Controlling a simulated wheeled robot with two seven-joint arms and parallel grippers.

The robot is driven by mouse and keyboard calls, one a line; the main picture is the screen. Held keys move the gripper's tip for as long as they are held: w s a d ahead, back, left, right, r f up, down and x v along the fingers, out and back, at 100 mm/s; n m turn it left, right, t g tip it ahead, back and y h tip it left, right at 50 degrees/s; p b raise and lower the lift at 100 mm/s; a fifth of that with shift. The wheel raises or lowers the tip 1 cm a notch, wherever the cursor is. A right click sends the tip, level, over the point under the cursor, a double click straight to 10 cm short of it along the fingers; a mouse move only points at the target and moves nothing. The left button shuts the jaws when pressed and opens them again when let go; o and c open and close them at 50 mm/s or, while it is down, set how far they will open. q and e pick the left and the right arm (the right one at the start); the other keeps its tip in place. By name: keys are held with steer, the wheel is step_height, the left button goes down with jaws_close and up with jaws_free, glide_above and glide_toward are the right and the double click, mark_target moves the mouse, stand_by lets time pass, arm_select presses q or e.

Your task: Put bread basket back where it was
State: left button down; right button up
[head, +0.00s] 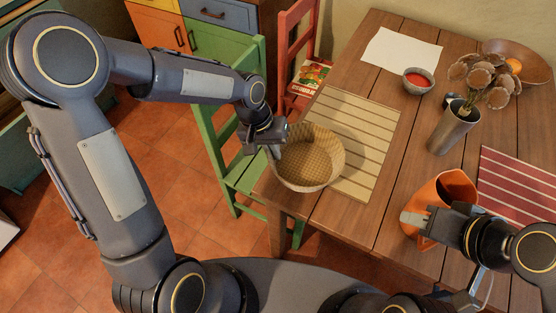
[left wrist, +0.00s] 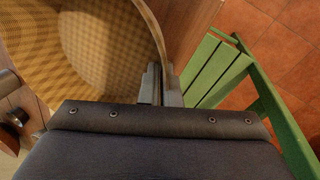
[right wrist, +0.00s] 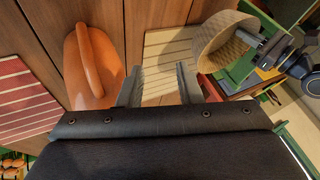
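The bread basket (head: 312,167), a round woven tan bowl, is at the near left corner of the table, overlapping the striped beige placemat (head: 358,140). It also shows in the left wrist view (left wrist: 100,45) and, tilted, in the right wrist view (right wrist: 222,42). My left gripper (head: 272,146) is at its left rim, with the fingers (left wrist: 161,84) closed on the rim. I cannot tell whether the basket's base touches the table. My right gripper (head: 408,219) is open and empty, with bare fingers in the right wrist view (right wrist: 158,84), beside the orange jug (head: 449,191).
A metal vase (head: 452,130) with dried flowers, a small bowl of red sauce (head: 418,81), white paper (head: 401,50), a wooden bowl (head: 535,66) and a red striped placemat (head: 518,186) are on the table. A green chair (head: 240,165) and a red chair (head: 296,60) stand along its left side.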

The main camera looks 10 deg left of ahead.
mark_target(278, 162)
arm_select(q)
steer(key=shift+d+f, duration=0.25)
steer(key=x, duration=0.3)
steer(key=shift+s+f, duration=0.1)
steer(key=shift+f, duration=0.45)
steer(key=shift+f, duration=0.1)
steer(key=c, duration=1.6)
jaws_free()
steer(key=shift+c, duration=0.2)
